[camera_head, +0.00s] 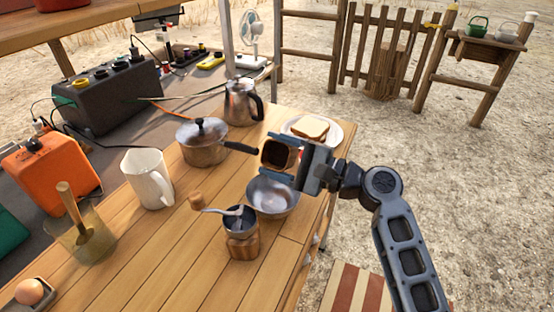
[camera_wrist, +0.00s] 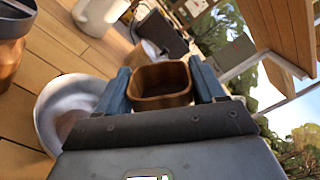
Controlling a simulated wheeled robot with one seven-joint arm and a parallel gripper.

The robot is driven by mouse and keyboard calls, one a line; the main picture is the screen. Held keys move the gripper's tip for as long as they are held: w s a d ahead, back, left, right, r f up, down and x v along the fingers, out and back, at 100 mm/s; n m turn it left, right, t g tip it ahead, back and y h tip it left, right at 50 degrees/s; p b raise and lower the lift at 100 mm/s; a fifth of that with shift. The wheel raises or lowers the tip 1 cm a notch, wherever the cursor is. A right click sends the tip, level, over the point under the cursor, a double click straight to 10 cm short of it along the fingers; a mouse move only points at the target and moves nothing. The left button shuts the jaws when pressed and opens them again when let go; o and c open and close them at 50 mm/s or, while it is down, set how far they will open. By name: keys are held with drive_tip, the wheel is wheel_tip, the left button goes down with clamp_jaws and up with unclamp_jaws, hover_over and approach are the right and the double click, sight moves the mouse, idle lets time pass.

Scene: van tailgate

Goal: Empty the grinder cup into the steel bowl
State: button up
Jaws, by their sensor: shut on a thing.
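My gripper (camera_head: 280,155) is shut on the grinder cup (camera_head: 275,154), a small square wooden cup, with one blue finger on each side. The cup is tipped on its side, its open mouth toward the head camera. It is in the air near the far rim of the steel bowl (camera_head: 283,208). In the wrist view the cup (camera_wrist: 162,101) shows a brown inside; I cannot tell whether grounds remain in it. The bowl (camera_wrist: 45,101) is left of it there, with a brownish patch inside that may be grounds or a reflection. The grinder body (camera_head: 243,245) stands upright before the bowl.
A lidded pot (camera_head: 203,150) has its handle pointing toward the cup. A steel kettle (camera_head: 240,105) and a plate with bread (camera_head: 310,128) stand behind. A white pitcher (camera_head: 147,178) is left. The front right tabletop is clear.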

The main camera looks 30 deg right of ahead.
drive_tip(key=shift+s+a+f+n+b, duration=0.1)
drive_tip(key=shift+f+n+b, duration=0.15)
drive_tip(key=shift+n+b, duration=0.65)
drive_tip(key=shift+s+a+f+n+b, duration=0.15)
drive_tip(key=shift+n+b, duration=0.35)
drive_tip(key=shift+b, duration=0.65)
drive_tip(key=shift+w+f+b, duration=0.1)
drive_tip(key=shift+b, duration=0.2)
drive_tip(key=n+b, duration=0.4)
drive_tip(key=shift+s+a+f, duration=0.2)
drive_tip(key=shift+a+f, duration=0.05)
drive_tip(key=shift+s+a+r+n+y+b, duration=0.1)
drive_tip(key=shift+s+a+n+y+b, duration=0.05)
drive_tip(key=shift+n+b, duration=0.75)
drive_tip(key=shift+s+a+n+y+b, duration=0.1)
drive_tip(key=shift+a+n+y+b, duration=0.05)
drive_tip(key=shift+n+b, duration=0.7)
drive_tip(key=shift+r, duration=0.1)
drive_tip(key=shift+a+r+p, duration=0.1)
drive_tip(key=shift+r+p, duration=0.1)
drive_tip(key=shift+p, duration=0.6)
drive_tip(key=shift+p, duration=0.9)
